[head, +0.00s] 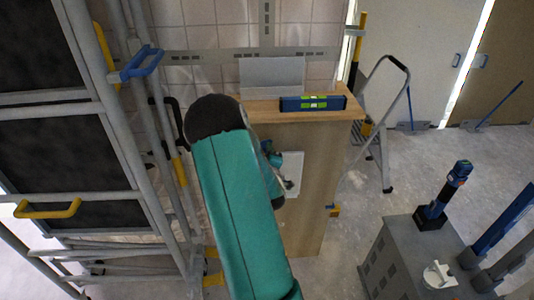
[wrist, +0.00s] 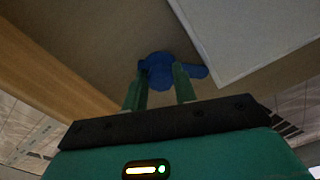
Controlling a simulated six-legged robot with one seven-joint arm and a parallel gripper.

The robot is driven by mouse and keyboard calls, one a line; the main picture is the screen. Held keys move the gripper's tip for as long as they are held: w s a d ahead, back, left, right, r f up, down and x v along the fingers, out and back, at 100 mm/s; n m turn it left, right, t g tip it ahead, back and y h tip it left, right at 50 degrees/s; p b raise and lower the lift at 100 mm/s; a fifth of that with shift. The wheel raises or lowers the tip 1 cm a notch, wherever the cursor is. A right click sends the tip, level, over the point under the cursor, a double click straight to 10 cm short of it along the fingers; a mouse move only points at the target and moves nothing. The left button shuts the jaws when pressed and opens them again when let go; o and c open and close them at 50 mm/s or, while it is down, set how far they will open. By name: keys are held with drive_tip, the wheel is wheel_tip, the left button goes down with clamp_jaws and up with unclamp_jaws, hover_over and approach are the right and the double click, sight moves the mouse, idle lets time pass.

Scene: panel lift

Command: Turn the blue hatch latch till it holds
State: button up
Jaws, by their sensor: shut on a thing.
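The blue hatch latch (wrist: 158,66) is in the upper middle of the wrist view, with a rounded body and a short arm pointing right. My gripper (wrist: 162,77) has one green finger on each side of the latch and is shut on it. A pale hatch panel (wrist: 245,32) lies to the right of the latch. In the head view the hatch panel (head: 294,172) shows on the front of a wooden cabinet, partly behind my teal arm. My arm hides most of my gripper and the latch there.
The wooden cabinet (head: 318,140) has a blue spirit level (head: 312,103) on top. Scaffolding (head: 112,120) with a blue clamp (head: 141,63) stands at left. A stepladder (head: 387,120) is behind at right. A grey cart (head: 395,262) with tools stands at lower right. Open floor lies between.

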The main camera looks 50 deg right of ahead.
drive_tip(key=shift+s+r+n, duration=0.1)
drive_tip(key=shift+n, duration=4.1)
drive_tip(key=o, duration=1)
drive_tip(key=shift+c, duration=0.2)
